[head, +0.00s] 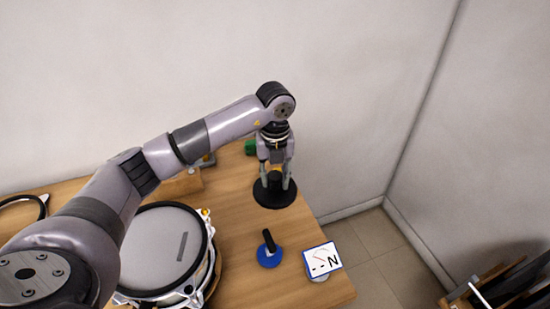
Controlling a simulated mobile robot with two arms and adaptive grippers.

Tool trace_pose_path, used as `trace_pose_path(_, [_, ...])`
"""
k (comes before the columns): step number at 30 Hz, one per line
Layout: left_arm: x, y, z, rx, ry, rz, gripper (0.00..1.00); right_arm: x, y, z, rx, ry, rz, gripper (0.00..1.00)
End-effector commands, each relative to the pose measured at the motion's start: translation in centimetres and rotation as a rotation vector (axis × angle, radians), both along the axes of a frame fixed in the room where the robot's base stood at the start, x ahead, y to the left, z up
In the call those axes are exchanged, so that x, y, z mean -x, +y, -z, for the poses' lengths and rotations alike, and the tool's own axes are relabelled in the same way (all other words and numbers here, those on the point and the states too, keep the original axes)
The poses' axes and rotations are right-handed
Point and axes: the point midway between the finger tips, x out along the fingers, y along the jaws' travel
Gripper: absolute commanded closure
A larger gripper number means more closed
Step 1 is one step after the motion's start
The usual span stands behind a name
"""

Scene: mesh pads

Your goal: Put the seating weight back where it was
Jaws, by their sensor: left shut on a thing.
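My left gripper (275,182) points down with its fingers shut around the upright knob of a black round weight (275,199), which I take to be the seating weight. The weight has a wide flat disc base and hangs level near the table's right edge. I cannot tell whether its base touches the table. A white-topped round drum (158,246) with a black rim stands left of it, partly hidden by my left arm. A grey bar-shaped mark or piece (182,247) shows on its top. My right gripper is not in view.
A blue disc with a black handle (269,255) and a white card with a blue border (322,260) are on the wooden table (235,215) in front of the weight. A wooden block (184,184) and a green item (250,147) are behind. A rack (500,285) stands lower right.

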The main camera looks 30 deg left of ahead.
Motion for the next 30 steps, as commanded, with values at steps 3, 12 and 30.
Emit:
trace_pose_path(3, [-0.2, -0.1, 1.2, 0.004, -0.009, 0.0, 1.0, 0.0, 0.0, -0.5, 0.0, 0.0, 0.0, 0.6])
trace_pose_path(12, [-0.3, -0.1, 2.9, 0.004, -0.011, 0.0, 1.0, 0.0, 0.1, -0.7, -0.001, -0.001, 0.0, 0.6])
trace_pose_path(30, [-0.3, -0.1, 7.0, 0.003, -0.012, 0.0, 1.0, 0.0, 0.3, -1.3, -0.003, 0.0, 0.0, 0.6])
